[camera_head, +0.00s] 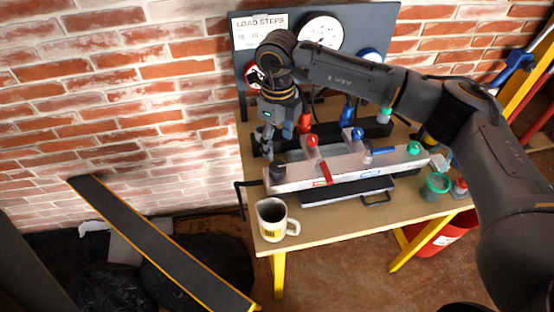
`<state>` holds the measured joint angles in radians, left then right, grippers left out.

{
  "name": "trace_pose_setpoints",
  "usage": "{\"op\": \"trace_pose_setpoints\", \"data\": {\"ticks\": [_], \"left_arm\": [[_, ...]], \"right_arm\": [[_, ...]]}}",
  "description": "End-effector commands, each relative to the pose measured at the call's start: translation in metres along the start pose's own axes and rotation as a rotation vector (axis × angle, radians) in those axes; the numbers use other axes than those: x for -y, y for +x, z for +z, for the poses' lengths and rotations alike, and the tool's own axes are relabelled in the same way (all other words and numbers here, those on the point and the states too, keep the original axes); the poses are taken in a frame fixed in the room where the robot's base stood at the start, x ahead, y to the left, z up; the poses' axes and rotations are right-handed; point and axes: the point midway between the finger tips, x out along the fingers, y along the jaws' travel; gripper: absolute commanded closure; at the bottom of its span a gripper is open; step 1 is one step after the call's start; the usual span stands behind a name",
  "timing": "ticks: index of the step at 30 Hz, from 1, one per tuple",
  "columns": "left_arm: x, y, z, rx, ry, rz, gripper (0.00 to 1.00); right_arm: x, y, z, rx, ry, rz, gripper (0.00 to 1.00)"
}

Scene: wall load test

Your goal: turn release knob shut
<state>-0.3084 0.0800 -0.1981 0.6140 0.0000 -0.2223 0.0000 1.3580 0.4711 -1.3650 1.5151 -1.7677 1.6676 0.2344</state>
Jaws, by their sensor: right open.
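A grey metal block (335,168) with a red, a blue and a green ball-topped lever lies along the workbench. A dark round knob (277,171) sits at the block's left end; it looks like the release knob, but its turn position cannot be read. My right gripper (267,150) points down just above and slightly left of this knob. It is open and appears empty, and I cannot tell whether a finger touches the knob. My right arm reaches in from the right over the block and covers part of the gauge panel. My left gripper is not in view.
A yellow-and-white mug (273,219) stands at the bench's front left corner. A green-lidded jar (436,186) stands at the right end. A gauge panel (380,22) rises behind the bench (335,222). A dark plank (160,240) leans at left.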

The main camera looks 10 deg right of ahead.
Motion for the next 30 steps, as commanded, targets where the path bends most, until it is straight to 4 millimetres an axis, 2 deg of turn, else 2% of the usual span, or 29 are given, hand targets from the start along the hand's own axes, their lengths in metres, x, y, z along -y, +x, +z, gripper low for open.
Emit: {"op": "trace_pose_setpoints", "data": {"ticks": [2, 5, 8, 12, 17, 26, 30], "left_arm": [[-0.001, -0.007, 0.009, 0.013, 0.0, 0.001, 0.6], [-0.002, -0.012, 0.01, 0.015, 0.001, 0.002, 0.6], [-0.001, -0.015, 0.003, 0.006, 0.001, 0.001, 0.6], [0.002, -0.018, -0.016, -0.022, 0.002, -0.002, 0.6], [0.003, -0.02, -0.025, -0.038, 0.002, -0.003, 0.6], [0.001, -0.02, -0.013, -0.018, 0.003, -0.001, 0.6], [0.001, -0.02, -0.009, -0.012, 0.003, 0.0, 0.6]], "right_arm": [[-0.001, 0.017, -0.001, -0.005, 0.001, 0.003, 0.35], [-0.001, 0.038, -0.001, -0.003, -0.001, 0.003, 0.35], [-0.001, 0.057, 0.0, -0.002, -0.001, 0.003, 0.35], [-0.001, 0.077, 0.0, -0.001, -0.001, 0.003, 0.35], [-0.001, 0.089, 0.0, 0.001, -0.001, 0.002, 0.35], [-0.001, 0.092, 0.0, 0.002, -0.002, 0.001, 0.35], [-0.001, 0.092, 0.0, 0.001, -0.001, 0.001, 0.61]]}}
